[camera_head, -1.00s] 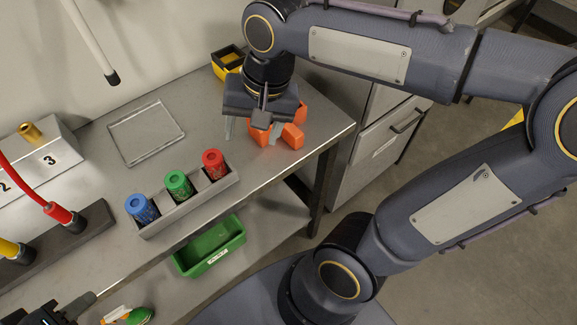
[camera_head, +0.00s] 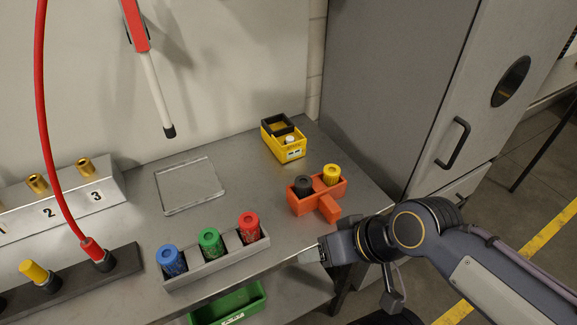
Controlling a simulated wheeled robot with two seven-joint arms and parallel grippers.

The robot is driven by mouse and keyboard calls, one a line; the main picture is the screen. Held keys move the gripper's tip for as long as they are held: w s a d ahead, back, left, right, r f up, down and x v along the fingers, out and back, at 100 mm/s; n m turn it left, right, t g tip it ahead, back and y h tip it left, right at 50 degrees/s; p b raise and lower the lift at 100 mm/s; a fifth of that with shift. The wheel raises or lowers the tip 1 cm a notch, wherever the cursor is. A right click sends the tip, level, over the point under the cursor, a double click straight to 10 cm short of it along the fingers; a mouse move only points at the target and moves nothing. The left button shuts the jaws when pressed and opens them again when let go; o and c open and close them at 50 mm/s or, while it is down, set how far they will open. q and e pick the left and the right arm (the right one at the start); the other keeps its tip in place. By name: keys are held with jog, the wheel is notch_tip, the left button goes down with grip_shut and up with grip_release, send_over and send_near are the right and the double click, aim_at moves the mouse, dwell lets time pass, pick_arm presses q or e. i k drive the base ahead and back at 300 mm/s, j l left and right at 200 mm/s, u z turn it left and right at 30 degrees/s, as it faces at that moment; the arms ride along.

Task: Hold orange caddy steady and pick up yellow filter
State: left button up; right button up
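The orange caddy (camera_head: 303,207) stands on the bench near its right end, with its handle toward the front edge. A black filter (camera_head: 303,185) sits in its left slot and the yellow filter (camera_head: 331,173) sits upright in its right slot. My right gripper (camera_head: 309,257) is at the bench's front edge, below and apart from the caddy, pointing left. Its fingers are seen nearly side-on, so their opening is unclear; nothing shows between them. My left gripper is not in view.
A yellow bin (camera_head: 285,149) stands behind the caddy. A grey rack (camera_head: 228,262) with blue, green and red cylinders stands to the left. A flat clear tray (camera_head: 190,185) lies behind it. A green bin (camera_head: 240,304) sits below the bench. A grey cabinet (camera_head: 395,90) stands at right.

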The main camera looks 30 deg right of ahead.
aim_at(331, 173)
jog(key=z, duration=1.3)
